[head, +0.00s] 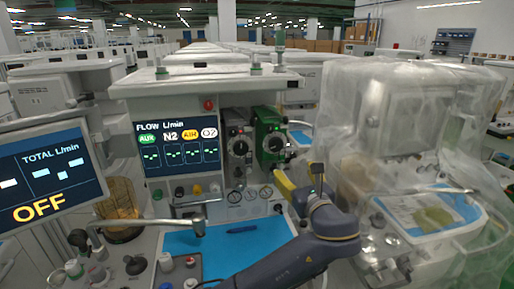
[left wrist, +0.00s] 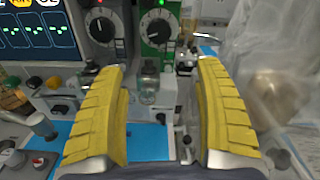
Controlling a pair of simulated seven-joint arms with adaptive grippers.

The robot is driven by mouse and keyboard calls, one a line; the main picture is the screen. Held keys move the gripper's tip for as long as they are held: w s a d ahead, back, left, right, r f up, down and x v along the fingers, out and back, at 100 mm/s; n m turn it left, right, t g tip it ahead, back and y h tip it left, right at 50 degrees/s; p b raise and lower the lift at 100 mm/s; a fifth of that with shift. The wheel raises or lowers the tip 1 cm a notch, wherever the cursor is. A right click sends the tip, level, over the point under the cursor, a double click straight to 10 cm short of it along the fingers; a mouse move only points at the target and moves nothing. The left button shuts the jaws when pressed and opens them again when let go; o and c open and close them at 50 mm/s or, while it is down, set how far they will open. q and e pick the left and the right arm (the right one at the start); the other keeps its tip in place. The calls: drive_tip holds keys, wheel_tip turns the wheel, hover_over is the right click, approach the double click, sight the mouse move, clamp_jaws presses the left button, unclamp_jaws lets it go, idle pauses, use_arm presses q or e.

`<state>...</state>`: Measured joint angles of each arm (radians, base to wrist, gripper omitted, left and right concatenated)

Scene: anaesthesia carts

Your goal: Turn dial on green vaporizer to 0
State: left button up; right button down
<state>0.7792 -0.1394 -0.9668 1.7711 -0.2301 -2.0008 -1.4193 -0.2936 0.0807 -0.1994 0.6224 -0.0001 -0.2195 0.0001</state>
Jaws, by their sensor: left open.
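The green vaporizer (head: 263,122) stands at the right of the machine's front panel. Its dark round dial (head: 275,146) faces me; the number it is set to is too small to read. In the left wrist view the green vaporizer (left wrist: 172,14) and its dial (left wrist: 158,31) show at the top, beyond the fingertips. My left gripper (head: 300,178) is open and empty, below and slightly right of the dial in the head view. Its two yellow padded fingers stand wide apart in the left wrist view (left wrist: 160,70), not touching the dial. My right gripper is not in view.
A grey vaporizer (head: 236,130) stands close left of the green one. A flow screen (head: 177,147) is further left. Gauges (head: 250,194) sit below the vaporizers. A blue mat (head: 190,243) with a pen (head: 242,229) covers the worktop. A plastic-draped machine (head: 410,120) stands at right.

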sight(276, 147)
use_arm(q)
drive_tip(key=x, duration=1.7)
drive_tip(key=shift+w+a+r, duration=0.15)
drive_tip(key=shift+a+r, duration=0.05)
drive_tip(key=shift+a, duration=0.05)
drive_tip(key=c, duration=1.3)
drive_tip(key=shift+o, duration=0.2)
drive_tip(key=shift+a+m+y, duration=0.1)
drive_tip(key=shift+m+y, duration=0.2)
drive_tip(key=shift+m, duration=3)
